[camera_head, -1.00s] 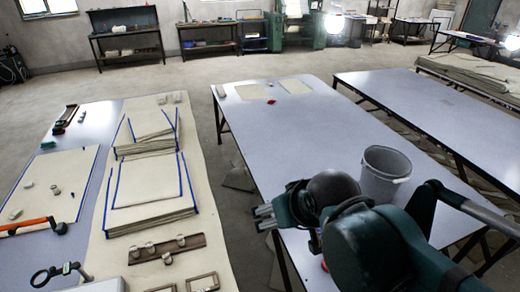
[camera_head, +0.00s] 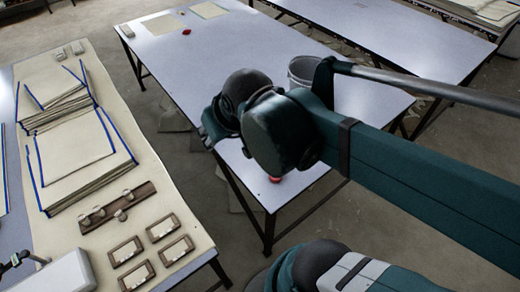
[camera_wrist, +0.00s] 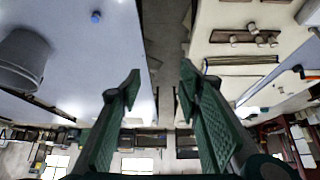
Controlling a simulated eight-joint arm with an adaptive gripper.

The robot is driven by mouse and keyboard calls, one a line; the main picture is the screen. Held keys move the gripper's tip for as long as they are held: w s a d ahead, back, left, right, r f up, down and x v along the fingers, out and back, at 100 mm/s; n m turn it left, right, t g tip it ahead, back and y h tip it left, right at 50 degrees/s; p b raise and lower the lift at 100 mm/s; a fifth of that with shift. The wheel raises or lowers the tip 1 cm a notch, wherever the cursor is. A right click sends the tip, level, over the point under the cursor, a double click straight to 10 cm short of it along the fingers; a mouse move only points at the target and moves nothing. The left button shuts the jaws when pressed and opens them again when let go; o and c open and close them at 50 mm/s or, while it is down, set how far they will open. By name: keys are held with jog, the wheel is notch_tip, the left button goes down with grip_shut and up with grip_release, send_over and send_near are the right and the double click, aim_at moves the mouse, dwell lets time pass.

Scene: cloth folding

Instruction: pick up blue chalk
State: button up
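A small blue piece (camera_wrist: 96,16), which looks like the blue chalk, lies on the pale table (camera_wrist: 60,25) in the wrist view, near the top left. I do not make out a blue piece on this table in the head view, where my arm covers part of it. My gripper (camera_wrist: 159,85) is open and empty, its two green fingers well apart. The blue piece is up and left of the fingertips in the wrist picture, not between them. In the head view the gripper end is partly hidden by my wrist, over the table's left side.
A grey bucket (camera_head: 302,72) stands on the table beyond my arm. A red piece (camera_head: 276,179) lies near its front edge, another (camera_head: 187,32) at its far end. Folded cloths (camera_head: 75,150), a brown rack (camera_head: 118,206) and frames (camera_head: 162,228) fill the left table.

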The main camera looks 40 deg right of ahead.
jog(key=w+d+f+m+g+b, duration=0.1)
jog(key=w+d+f+m+b, duration=0.1)
jog(key=d+f, duration=0.6)
jog(key=w+d+f+m+g+b, duration=0.2)
jog(key=w+d+f+m, duration=0.2)
jog(key=w+d+f, duration=0.3)
jog(key=w+d+f+m+g+h+b, duration=0.1)
jog(key=w+d+f, duration=0.3)
jog(key=d+f, duration=0.6)
jog(key=shift+w+f+m+g+b, duration=0.2)
jog(key=shift+f+m+g+b, duration=0.2)
jog(key=shift+f, duration=0.9)
jog(key=shift+w+f+m+g+b, duration=0.25)
jog(key=shift+f+m+b, duration=0.25)
jog(key=shift+f, duration=0.8)
jog(key=shift+s+d+f, duration=0.1)
jog(key=shift+d+f, duration=0.15)
jog(key=shift+f, duration=0.25)
jog(key=shift+d+f+b, duration=0.15)
jog(key=shift+f+b, duration=0.2)
jog(key=shift+f, duration=0.95)
jog(key=shift+w+d+f+b, duration=0.15)
jog(key=shift+f+b, duration=0.3)
jog(key=shift+f, duration=0.85)
jog(key=shift+w+f+b, duration=0.2)
jog(key=shift+f+b, duration=0.25)
jog(key=shift+f, duration=0.85)
